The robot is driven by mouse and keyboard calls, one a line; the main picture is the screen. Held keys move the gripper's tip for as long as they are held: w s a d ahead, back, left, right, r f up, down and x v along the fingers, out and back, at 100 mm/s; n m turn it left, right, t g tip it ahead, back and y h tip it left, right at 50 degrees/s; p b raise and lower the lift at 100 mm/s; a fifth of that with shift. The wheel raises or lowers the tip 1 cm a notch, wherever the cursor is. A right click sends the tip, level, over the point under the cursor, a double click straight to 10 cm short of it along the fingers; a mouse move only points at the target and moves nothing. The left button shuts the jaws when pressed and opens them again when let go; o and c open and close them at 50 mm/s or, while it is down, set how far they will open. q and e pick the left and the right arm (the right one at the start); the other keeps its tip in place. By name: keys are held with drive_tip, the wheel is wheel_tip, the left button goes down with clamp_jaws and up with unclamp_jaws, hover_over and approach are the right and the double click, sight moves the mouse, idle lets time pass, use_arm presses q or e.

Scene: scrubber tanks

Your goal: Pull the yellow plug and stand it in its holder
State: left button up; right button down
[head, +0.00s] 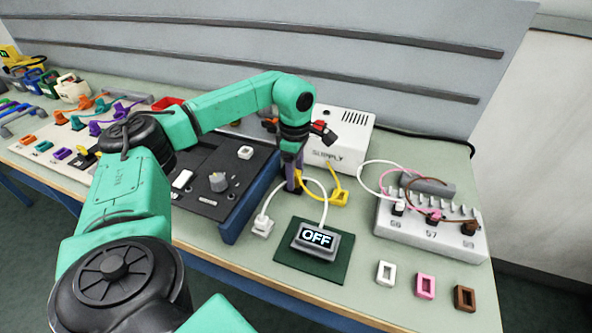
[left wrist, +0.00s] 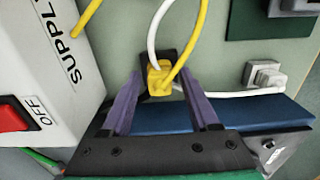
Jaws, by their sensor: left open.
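The yellow plug (left wrist: 158,78) sits in a small black socket (left wrist: 172,56), with its yellow cable looping up out of the picture in the left wrist view. My left gripper (left wrist: 162,82) is open, its two purple fingers on either side of the plug; I cannot tell whether they touch it. In the head view the left gripper (head: 292,184) points down beside the blue panel edge and mostly hides the plug. A yellow block with a dark opening, seemingly the holder (head: 339,199), stands just to its right. My right gripper is not in view.
The white supply box (head: 340,145) with a red switch (left wrist: 14,118) stands close behind. A display reading OFF (head: 316,240) sits on a green mat (head: 290,262) in front. A white plug block (head: 262,227) and white cables lie near. White, pink and brown holders (head: 425,286) stand front right.

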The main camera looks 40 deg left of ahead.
use_arm(q)
clamp_jaws()
idle(1.3)
drive_tip(key=o, duration=0.6)
unclamp_jaws()
drive_tip(key=shift+r, duration=0.1)
wheel_tip(320, 180, up, 10)
wheel_tip(320, 180, up, 4)
drive_tip(key=r, duration=0.1)
hover_over(296, 171)
drive_tip(key=shift+s+f+p, duration=0.2)
drive_tip(key=shift+f+p, duration=0.05)
drive_tip(key=shift+p, duration=0.15)
